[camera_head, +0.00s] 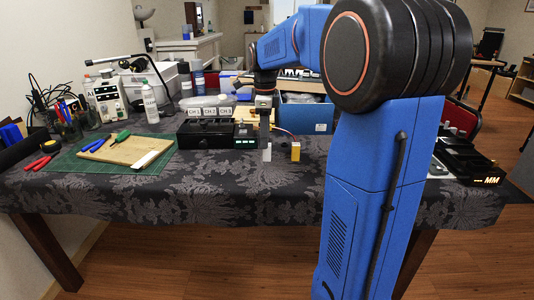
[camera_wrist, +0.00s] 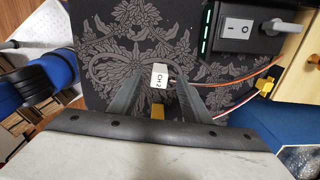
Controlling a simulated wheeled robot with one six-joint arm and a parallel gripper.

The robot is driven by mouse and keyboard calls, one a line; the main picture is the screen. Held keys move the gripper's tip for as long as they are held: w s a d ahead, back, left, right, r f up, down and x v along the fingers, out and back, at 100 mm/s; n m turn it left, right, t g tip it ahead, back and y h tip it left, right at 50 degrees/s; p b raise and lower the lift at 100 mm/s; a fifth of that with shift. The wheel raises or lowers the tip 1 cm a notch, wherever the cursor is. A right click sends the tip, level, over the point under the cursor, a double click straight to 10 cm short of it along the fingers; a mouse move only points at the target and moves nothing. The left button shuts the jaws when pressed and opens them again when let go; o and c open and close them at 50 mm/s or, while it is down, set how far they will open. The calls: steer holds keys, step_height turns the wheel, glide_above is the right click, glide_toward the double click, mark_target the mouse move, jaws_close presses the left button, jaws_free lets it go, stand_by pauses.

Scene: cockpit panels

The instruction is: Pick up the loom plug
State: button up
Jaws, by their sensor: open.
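A white plug (camera_wrist: 160,76) marked CH 2, with a wire at its side, shows between my finger ends in the wrist view. I take it to be the loom plug. In the head view a small white block (camera_head: 267,154), seemingly the same plug, stands on the dark cloth just below my gripper (camera_head: 265,125). My gripper (camera_wrist: 159,88) is open, its two dark fingers to either side of the plug; I cannot tell whether they touch it. A yellow block (camera_head: 295,151) stands to the right of the plug; part of it shows in the wrist view (camera_wrist: 158,112).
A blue bin (camera_head: 306,114) is behind. A green mat (camera_head: 70,163) with a wooden board lies left. A yellow connector (camera_wrist: 265,84) sits near the wires. The front cloth is clear.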

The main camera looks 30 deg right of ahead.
mark_target(267, 152)
steer(key=shift+s+d+f, duration=0.1)
steer(key=shift+d+f, duration=0.05)
steer(key=shift+f, duration=1.15)
steer(key=shift+s+d+f, duration=0.1)
steer(key=shift+f, duration=1.15)
jaws_close()
